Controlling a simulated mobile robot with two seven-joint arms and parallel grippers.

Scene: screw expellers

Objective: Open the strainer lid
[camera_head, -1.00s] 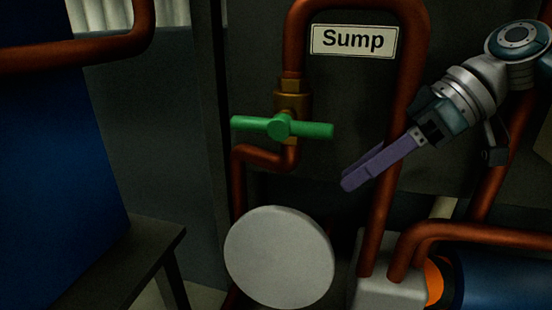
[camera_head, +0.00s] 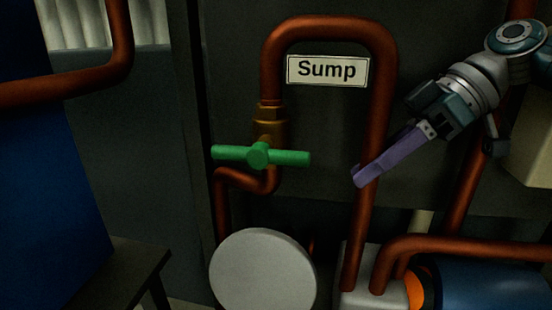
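A round grey disc (camera_head: 263,275), which looks like the strainer lid, faces me at the bottom middle. Its lower edge is cut off by the picture. It sits below a green valve handle (camera_head: 259,156) that lies level across the pipe. My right gripper (camera_head: 358,176), with purple fingers, reaches in from the upper right. Its fingertips are above and to the right of the disc, clear of it, and in front of the vertical copper pipe. The fingers overlap in this view, so their gap is hidden. No object shows in them. My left gripper is not in view.
Copper pipe (camera_head: 379,100) loops around the "Sump" sign (camera_head: 328,70). A pale block (camera_head: 366,290) and a blue cylinder (camera_head: 490,283) with an orange part stand right of the disc. A dark bench (camera_head: 125,262) and blue panel (camera_head: 50,200) are at left.

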